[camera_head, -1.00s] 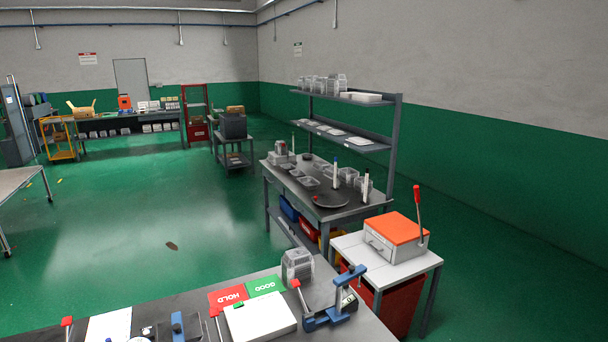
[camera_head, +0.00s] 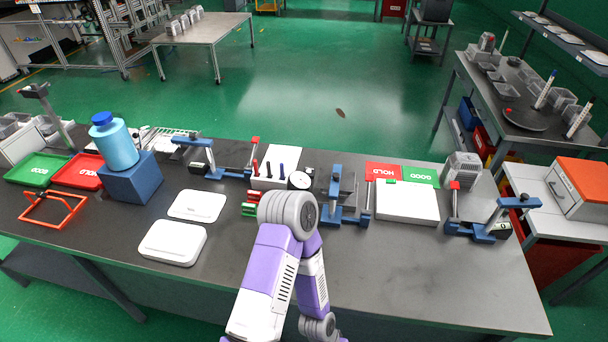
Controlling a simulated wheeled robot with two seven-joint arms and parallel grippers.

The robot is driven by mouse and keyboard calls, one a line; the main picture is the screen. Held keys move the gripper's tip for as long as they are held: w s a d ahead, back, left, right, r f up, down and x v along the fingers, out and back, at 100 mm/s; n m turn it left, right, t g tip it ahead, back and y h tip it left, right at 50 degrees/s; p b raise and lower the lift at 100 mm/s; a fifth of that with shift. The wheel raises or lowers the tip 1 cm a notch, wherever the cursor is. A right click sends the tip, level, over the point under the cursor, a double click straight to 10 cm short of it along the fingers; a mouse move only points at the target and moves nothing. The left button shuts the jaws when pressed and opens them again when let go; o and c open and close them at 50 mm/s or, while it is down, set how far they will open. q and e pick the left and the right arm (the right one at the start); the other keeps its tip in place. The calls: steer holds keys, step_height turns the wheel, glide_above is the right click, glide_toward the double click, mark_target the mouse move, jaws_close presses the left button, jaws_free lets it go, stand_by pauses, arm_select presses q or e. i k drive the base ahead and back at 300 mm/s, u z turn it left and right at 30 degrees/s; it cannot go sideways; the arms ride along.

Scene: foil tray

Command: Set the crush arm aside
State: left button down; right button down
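I cannot tell for sure which part is the crush arm. Three blue fixtures stand on the dark bench: one at the back left (camera_head: 205,160), one in the middle (camera_head: 345,205), and one at the right (camera_head: 485,228). Upright rods with red tips stand beside them, such as the left rod (camera_head: 255,150) and the right rod (camera_head: 455,195). A purple and white arm of mine with a grey rounded joint rises from the bottom centre and hides part of the bench. No gripper fingers show in this view.
White lids (camera_head: 172,243) lie left of centre. A blue bottle (camera_head: 115,143) stands on a blue block (camera_head: 132,178). Red HOLD (camera_head: 383,171) and green GOOD (camera_head: 420,176) mats lie behind a white plate (camera_head: 407,203). The bench's front right area is bare.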

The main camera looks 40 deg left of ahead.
mark_target(334, 186)
steer(key=u, duration=0.25)
steer(key=k, duration=0.95)
steer(key=z, duration=0.35)
